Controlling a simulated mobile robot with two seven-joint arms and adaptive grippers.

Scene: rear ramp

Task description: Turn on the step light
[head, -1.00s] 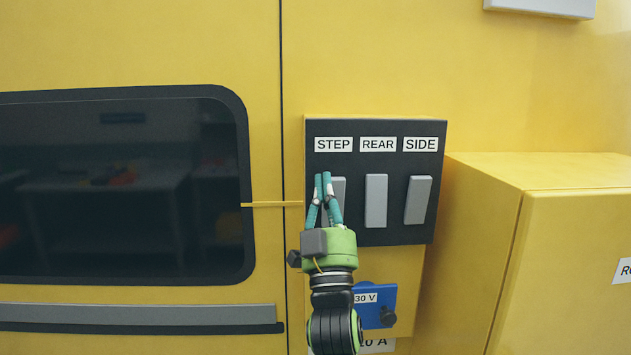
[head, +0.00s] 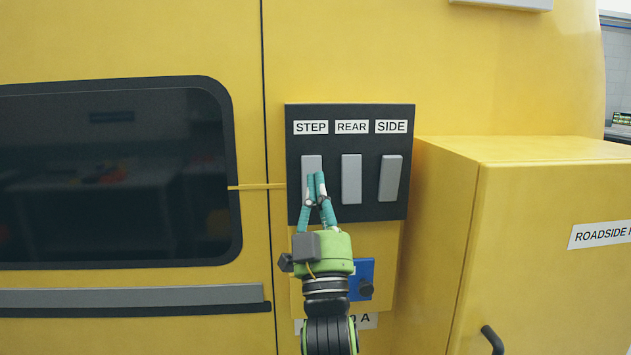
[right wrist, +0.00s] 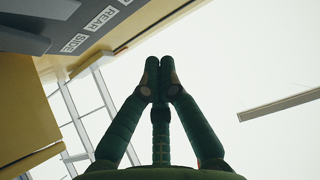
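The grey rocker switch under the STEP label (head: 311,163) is the leftmost of three on a dark panel (head: 347,114). My right gripper (head: 317,176) is in front of it in the head view, with its fingertips together and nothing between them. The fingers cover the switch's lower right part. I cannot tell whether the tips touch it or which way it is tipped. In the right wrist view the closed fingertips (right wrist: 159,70) point up, and the panel (right wrist: 105,38) shows at upper left. No lit lamp can be made out. My left gripper is not in view.
The REAR switch (head: 351,179) and SIDE switch (head: 390,178) sit close to the right. A blue socket cover (head: 362,272) is below. A yellow cabinet (head: 540,240) juts out at right. A dark window (head: 110,180) fills the left.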

